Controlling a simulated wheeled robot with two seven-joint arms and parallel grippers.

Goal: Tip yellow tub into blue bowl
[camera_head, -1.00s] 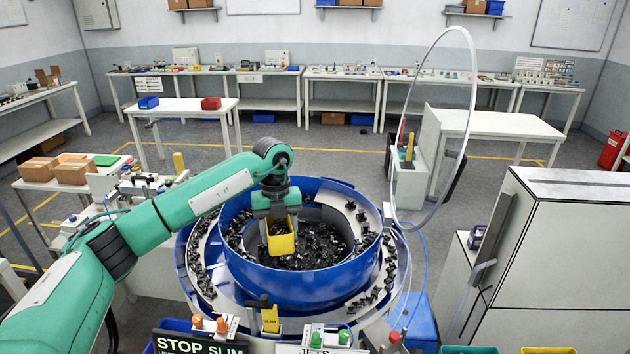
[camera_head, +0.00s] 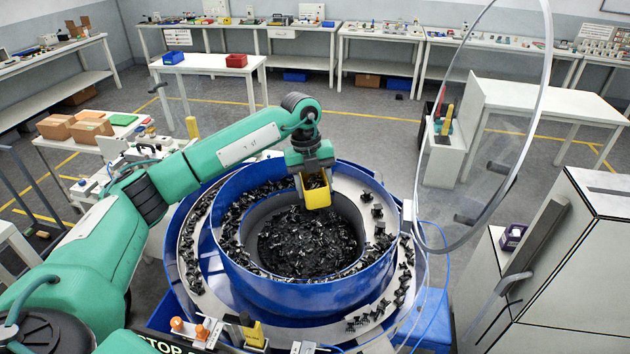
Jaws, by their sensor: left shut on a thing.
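The blue bowl (camera_head: 262,265) stands in the middle, with a ramp around it and many small black connectors inside. My left gripper (camera_head: 312,168) is over the back part of the bowl, shut on the yellow tub (camera_head: 317,195). The tub is tilted, with its opening partly showing and dark pieces visible in it. It hangs above the connectors and inside the bowl's outline. The gripper's fingertips are partly hidden by the tub. My right gripper is not in view.
A raised clear round lid (camera_head: 497,130) stands at the bowl's right. A white cabinet (camera_head: 560,260) fills the right side. A white workbench with cardboard boxes (camera_head: 90,128) is at the left. Open floor lies behind the bowl.

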